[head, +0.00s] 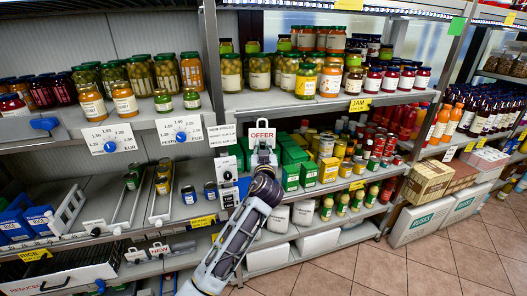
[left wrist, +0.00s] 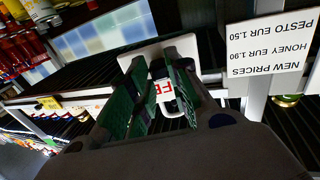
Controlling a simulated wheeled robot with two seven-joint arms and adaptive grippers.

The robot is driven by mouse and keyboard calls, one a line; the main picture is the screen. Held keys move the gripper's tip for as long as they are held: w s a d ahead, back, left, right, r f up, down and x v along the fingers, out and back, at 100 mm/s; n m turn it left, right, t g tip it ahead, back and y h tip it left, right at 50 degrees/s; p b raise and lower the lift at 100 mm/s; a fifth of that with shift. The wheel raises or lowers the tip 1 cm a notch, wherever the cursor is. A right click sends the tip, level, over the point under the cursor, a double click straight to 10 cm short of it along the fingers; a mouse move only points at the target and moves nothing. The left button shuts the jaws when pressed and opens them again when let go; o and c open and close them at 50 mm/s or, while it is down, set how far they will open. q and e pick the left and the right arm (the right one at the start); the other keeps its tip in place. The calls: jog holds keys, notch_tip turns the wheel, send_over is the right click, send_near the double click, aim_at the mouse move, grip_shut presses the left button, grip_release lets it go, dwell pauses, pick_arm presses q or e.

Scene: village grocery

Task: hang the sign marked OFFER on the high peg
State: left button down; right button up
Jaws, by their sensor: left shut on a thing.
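The white sign marked OFFER in red (head: 262,136) shows upright in the head view, in front of the shelves, just right of the shelf post. My left gripper (head: 262,158) is shut on it from below. In the left wrist view my left gripper's green-padded fingers (left wrist: 160,95) stand on both sides of the sign (left wrist: 165,88); only part of its red lettering shows between them. I cannot make out the high peg; a white plate with dark knobs (head: 227,168) is on the post left of the gripper. My right gripper is not in view.
A NEW PRICES notice (head: 222,135) is on the post left of the sign; it also shows in the left wrist view (left wrist: 265,52). Jars (head: 259,72) crowd the shelf above, and green boxes (head: 291,177) stand close right of the gripper. The tiled floor (head: 440,258) at right is clear.

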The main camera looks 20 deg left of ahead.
pick_arm(q)
jog(key=shift+w+a, duration=0.65)
jog(key=shift+w, duration=0.25)
jog(key=shift+w+f, duration=0.1)
jog(key=shift+f, duration=0.05)
jog(key=shift+w+a+f+b, duration=0.25)
jog(key=shift+w+f+b, duration=0.05)
jog(key=shift+b, duration=0.1)
jog(key=shift+w+f+b, duration=0.1)
jog(key=shift+w+b, duration=0.05)
jog(key=shift+b, duration=0.15)
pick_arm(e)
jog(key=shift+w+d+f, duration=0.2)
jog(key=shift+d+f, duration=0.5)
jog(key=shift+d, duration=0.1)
pick_arm(q)
jog(key=shift+a, duration=0.1)
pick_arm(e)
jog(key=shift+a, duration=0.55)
pick_arm(q)
jog(key=c, duration=1.3)
grip_release()
jog(key=shift+o, duration=0.2)
